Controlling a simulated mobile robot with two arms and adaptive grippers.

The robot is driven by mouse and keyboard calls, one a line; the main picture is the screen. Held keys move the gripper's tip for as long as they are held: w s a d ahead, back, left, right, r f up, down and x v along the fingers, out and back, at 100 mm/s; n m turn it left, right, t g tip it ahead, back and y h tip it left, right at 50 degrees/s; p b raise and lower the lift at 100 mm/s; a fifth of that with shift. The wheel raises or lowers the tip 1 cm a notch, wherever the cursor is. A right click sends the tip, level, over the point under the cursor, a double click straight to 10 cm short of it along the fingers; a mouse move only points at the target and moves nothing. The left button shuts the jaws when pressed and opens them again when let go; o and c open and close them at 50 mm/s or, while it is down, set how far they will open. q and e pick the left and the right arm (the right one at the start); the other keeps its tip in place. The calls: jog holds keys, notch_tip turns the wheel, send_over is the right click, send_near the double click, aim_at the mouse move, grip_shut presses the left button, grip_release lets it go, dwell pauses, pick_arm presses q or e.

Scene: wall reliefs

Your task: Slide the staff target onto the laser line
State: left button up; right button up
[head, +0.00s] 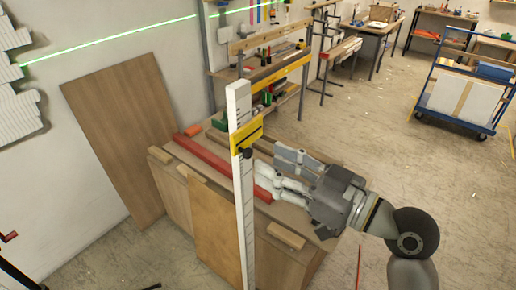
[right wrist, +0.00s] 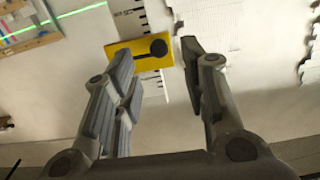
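The white staff (head: 242,200) with black graduations stands upright in front of a wooden bench. The yellow staff target (head: 246,135) sits around its upper part, below the top end, with a dark knob (head: 247,153) on it. The green laser line (head: 110,43) runs across the wall behind; in this picture it passes above the target and staff top. My right gripper (head: 266,170) is beside the staff, at its right. In the right wrist view its fingers are spread and empty, with the target (right wrist: 125,56) and knob beyond their tips. My left gripper is out of view.
The bench (head: 290,205) holds red bars and wooden blocks close under my right gripper. A brown board (head: 125,125) leans on the wall. White relief panels (head: 15,85) hang at left. A blue trolley (head: 460,95) stands at far right; the floor between is mostly clear.

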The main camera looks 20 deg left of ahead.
aim_at(251, 155)
jog(key=shift+p+x, duration=0.6)
jog(key=shift+x, duration=1.75)
grip_shut()
jog(key=shift+f, duration=0.15)
